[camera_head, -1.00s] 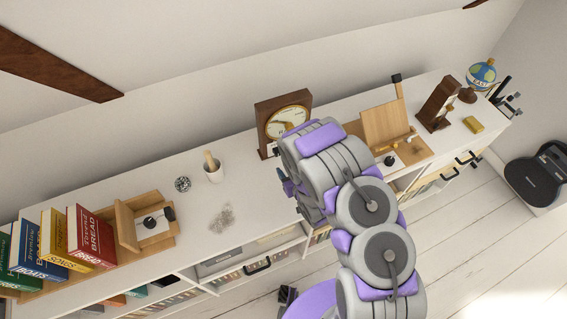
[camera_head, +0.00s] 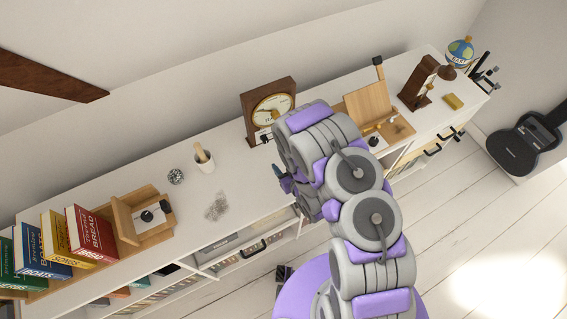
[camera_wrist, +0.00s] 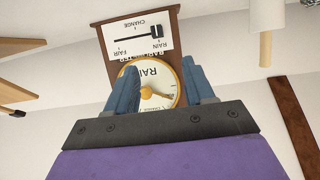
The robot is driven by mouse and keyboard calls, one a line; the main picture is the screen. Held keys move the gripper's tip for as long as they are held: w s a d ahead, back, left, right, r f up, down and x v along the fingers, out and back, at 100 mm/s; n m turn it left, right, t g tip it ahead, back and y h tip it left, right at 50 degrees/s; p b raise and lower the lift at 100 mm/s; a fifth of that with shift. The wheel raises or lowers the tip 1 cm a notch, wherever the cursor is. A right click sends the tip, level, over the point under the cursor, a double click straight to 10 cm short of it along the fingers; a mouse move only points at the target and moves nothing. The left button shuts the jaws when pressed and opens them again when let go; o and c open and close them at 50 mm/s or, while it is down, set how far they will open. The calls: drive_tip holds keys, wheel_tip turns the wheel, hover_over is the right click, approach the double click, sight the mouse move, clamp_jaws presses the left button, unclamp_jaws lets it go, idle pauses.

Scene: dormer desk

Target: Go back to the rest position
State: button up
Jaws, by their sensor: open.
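My gripper (camera_wrist: 163,92) shows in the wrist view with two blue fingers spread apart and nothing between them. Beyond the fingers stands a brown wooden barometer (camera_wrist: 112,38) with a round dial and a white card reading FAIR, CHANGE and RAIN; it appears upside down there. In the head view my arm is bent over the front of the shelf, and the barometer (camera_head: 256,97) stands upright just behind it. The arm hides most of the gripper in the head view; only a bluish finger shows at its left side.
Books (camera_head: 92,233) stand at far left. Open floor lies in front.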

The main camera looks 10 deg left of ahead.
drive_tip(key=shift+w, duration=0.1)
drive_tip(key=w+d+r+m+g+h+b, duration=0.1)
drive_tip(key=w+d+r+m+h+b, duration=0.2)
drive_tip(key=w+d, duration=0.4)
drive_tip(key=s+d+r+m+g+h+b, duration=0.1)
drive_tip(key=s+d+r+g+h+b, duration=0.3)
drive_tip(key=d+r, duration=0.55)
drive_tip(key=s+d+r+m+g+b, duration=0.1)
drive_tip(key=s+r, duration=0.3)
drive_tip(key=s, duration=0.7)
drive_tip(key=s+d+r+m+g+b, duration=0.1)
drive_tip(key=s+r+g, duration=0.3)
drive_tip(key=s, duration=0.8)
drive_tip(key=s+r+g+b, duration=0.2)
drive_tip(key=s+r, duration=0.3)
drive_tip(key=s, duration=0.6)
drive_tip(key=shift+s+d+r+m+g, duration=0.15)
drive_tip(key=shift+d+r+m+g, duration=0.15)
drive_tip(key=shift+d+m+g, duration=0.15)
